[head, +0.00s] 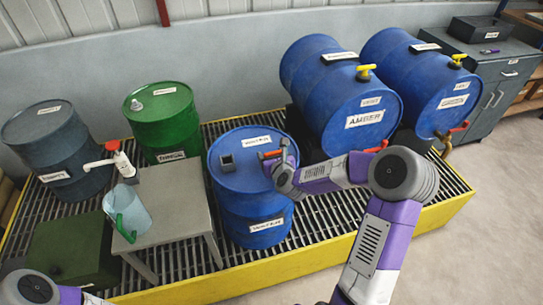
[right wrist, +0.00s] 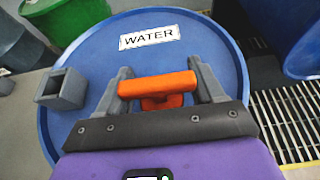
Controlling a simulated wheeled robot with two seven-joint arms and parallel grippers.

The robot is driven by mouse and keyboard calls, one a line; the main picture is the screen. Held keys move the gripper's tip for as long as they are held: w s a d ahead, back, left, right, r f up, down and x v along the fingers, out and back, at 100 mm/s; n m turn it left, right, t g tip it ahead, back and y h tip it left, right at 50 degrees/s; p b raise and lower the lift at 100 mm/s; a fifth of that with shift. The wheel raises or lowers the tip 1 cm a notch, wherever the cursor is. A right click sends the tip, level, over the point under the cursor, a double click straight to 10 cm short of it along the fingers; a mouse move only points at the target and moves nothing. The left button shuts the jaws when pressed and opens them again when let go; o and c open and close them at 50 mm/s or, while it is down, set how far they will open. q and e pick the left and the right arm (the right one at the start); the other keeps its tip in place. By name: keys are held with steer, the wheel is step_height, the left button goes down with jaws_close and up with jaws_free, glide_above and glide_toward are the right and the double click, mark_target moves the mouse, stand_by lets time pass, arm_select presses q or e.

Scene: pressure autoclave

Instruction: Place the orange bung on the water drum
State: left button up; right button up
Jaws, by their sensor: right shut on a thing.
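The water drum (head: 245,205) is the upright blue drum in the middle of the head view; its lid labelled WATER (right wrist: 90,45) fills much of the right wrist view. My right gripper (head: 276,160) is over the right part of the lid. It is shut on the orange bung (right wrist: 158,86), whose crossbar lies between the two grey fingers. The bung also shows as a small orange patch in the head view (head: 272,154). Its lower end is mostly hidden, and I cannot tell whether it touches the lid. My left gripper is out of view.
A grey square open fitting (right wrist: 62,88) stands on the lid, left of the bung. Two blue drums (head: 340,100) lie on their sides to the right. A green drum (head: 163,120) stands behind left, and a grey table (head: 175,195) holds a jug (head: 127,210).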

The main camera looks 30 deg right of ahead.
steer(key=o, duration=0.6)
steer(key=shift+f, duration=0.2)
steer(key=o, duration=0.4)
steer(key=shift+r, duration=0.1)
steer(key=shift+o, duration=0.2)
steer(key=shift+r, duration=0.1)
steer(key=shift+s+r+p, duration=0.1)
steer(key=shift+r+p, duration=0.1)
steer(key=shift+p, duration=0.1)
steer(key=p+v, duration=0.2)
steer(key=v, duration=0.9)
steer(key=shift+s+a+p, duration=0.15)
steer(key=shift+s+p, duration=0.2)
